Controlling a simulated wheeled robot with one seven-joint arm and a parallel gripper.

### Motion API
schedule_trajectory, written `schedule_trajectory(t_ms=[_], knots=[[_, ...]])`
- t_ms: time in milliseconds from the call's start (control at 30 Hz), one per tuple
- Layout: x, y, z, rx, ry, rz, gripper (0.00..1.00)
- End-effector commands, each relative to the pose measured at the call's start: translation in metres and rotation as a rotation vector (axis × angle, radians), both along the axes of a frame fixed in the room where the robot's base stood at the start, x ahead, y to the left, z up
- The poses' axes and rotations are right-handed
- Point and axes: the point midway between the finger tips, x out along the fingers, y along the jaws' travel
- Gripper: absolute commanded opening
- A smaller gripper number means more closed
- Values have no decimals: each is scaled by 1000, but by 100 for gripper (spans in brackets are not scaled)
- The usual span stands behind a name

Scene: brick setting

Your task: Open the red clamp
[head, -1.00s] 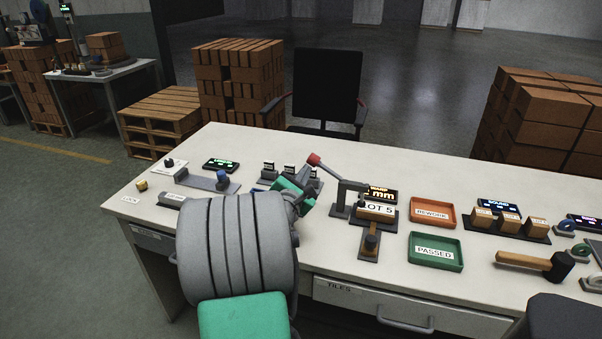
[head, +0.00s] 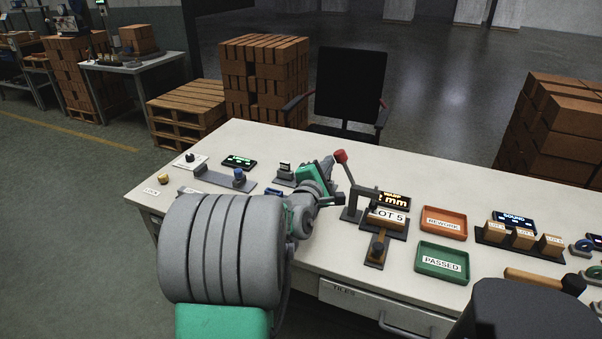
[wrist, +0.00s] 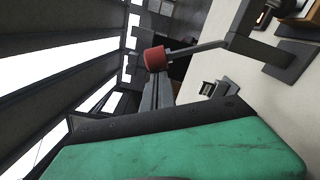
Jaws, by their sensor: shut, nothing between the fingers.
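The red clamp's lever has a red knob (head: 340,156) on a thin grey bar. The bar slants up and to the left from the grey clamp frame (head: 358,203), fairly steep. The clamp stands at a brown block on a dark base, beside the "LOT 5" label. In the wrist view the knob (wrist: 155,58) is at the fingertips' end, with the bar running right. I cannot tell whether fingers and knob touch.
A display reading "mm" (head: 394,199) stands behind the clamp. The orange REWORK tray (head: 461,235) and green PASSED tray (head: 420,263) lie to its right. A small stand (head: 285,178) and a blue-knobbed fixture (head: 239,176) are left of my arm.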

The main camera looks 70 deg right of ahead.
Motion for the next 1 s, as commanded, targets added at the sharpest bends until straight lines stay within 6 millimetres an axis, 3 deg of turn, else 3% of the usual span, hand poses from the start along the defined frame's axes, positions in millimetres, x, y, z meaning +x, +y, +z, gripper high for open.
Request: schedule_trajectory(t_ms=[100, 500, 1000], knots=[[-14, 0, 9, -12, -108, -9, 0], [-37, 3, 21, -35, -409, -2, 0], [-48, 4, 25, -43, -524, -2, 0]])
